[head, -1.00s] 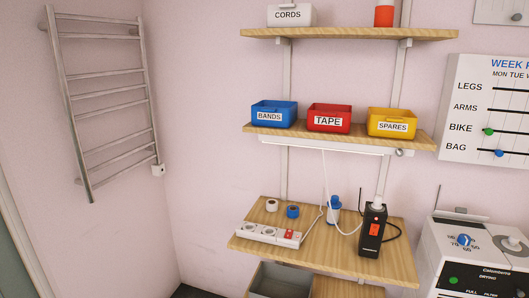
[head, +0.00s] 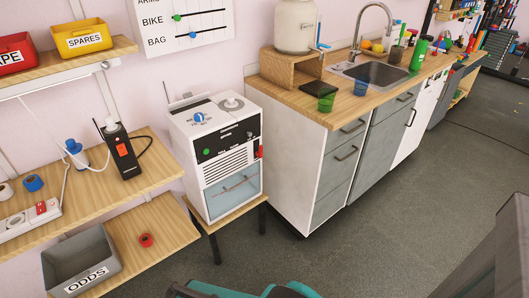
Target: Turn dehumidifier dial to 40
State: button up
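The dehumidifier (head: 217,150) is a white box with a black front panel, standing on a small wooden stand between the shelves and the kitchen counter. Its blue dial (head: 199,118) is on the top face, toward the left, with printed marks around it that are too small to read now. A green light or button (head: 207,152) shows on the black panel. A grey round part (head: 231,103) sits on the top to the right of the dial. My gripper is not in view.
Wooden shelves (head: 110,180) at left hold a black radio-like device (head: 122,152) close beside the dehumidifier. A grey ODDS bin (head: 80,262) is lower left. The counter (head: 345,108) stands right of it. Grey floor (head: 345,240) is open in front.

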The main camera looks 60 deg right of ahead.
aim_at(198, 117)
jog(key=z, duration=4.85)
jog(key=i, duration=0.1)
jog(key=u, duration=3.15)
jog(key=k, duration=0.9)
jog(key=u, duration=0.15)
jog(key=i, duration=0.65)
jog(key=z, duration=0.05)
